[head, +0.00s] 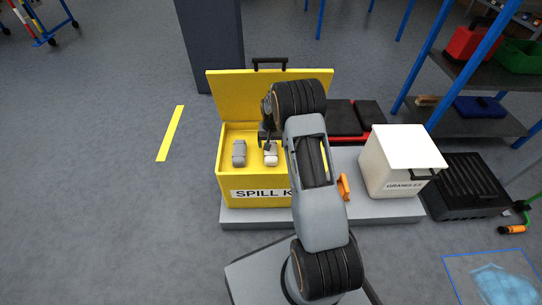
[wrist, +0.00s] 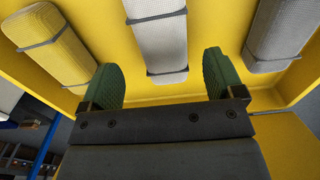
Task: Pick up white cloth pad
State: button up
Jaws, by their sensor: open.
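A white cloth pad (wrist: 160,38), rolled and held with dark straps, lies in the yellow spill kit box (head: 225,172). In the head view the white pad (head: 271,158) shows partly under my gripper (head: 267,137). A grey pad (wrist: 282,32) lies on one side and a pale yellow pad (wrist: 48,45) on the other.
The box's raised yellow lid (head: 235,95) stands behind my gripper. The box and a white lidded case (head: 385,170) stand on a grey platform (head: 262,216). A black crate (head: 465,185) and shelving (head: 475,75) are at right.

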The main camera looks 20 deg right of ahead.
aim_at(271, 151)
jog(key=shift+w+a+f+b, duration=0.1)
jog(key=shift+f+b, duration=0.65)
jog(key=shift+f, duration=0.65)
jog(key=shift+a+f+b, duration=0.1)
jog(key=shift+f+b, duration=0.6)
jog(key=shift+f, duration=0.65)
jog(key=c, duration=1)
jog(key=shift+r, duration=0.1)
